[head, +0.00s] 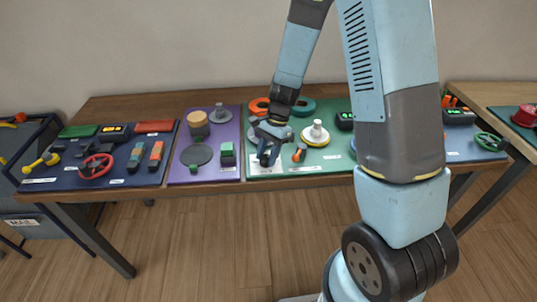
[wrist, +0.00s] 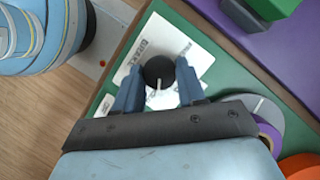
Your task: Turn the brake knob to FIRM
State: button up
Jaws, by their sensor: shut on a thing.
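The brake knob (wrist: 158,68) is round and black with a white pointer line. In the wrist view the line points down the picture, towards my palm. The knob sits on a white printed plate (wrist: 133,63), whose lettering is too small and blurred to read surely. My gripper (wrist: 160,78) has one blue finger on each side of the knob and is shut on it. In the head view my gripper (head: 268,155) is low over the front left of the green panel (head: 325,160) and hides the knob.
A purple panel (head: 230,172) with a grey disc and a green block lies just left. A small orange-handled item (head: 299,152) and a white spool (head: 316,133) stand close on the right. Orange and teal rings lie behind. The table's front edge is near.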

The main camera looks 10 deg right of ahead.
jog(key=n, duration=0.2)
jog(key=n+h, duration=0.1)
jog(key=n+g, duration=0.1)
jog(key=n, duration=0.1)
jog(key=shift+w+a+n+h, duration=0.1)
jog(key=shift+a+n+h, duration=0.2)
jog(key=shift+h, duration=0.1)
jog(key=n+h, duration=0.1)
jog(key=n, duration=0.1)
jog(key=n+h, duration=0.1)
jog(key=n, duration=0.2)
jog(key=shift+g, duration=0.3)
jog(key=shift+n, duration=0.3)
jog(key=o, duration=1.1)
jog(key=shift+c, duration=0.2)
jog(key=v, duration=1.3)
jog(key=shift+a+r, duration=0.15)
jog(key=shift+r, duration=0.2)
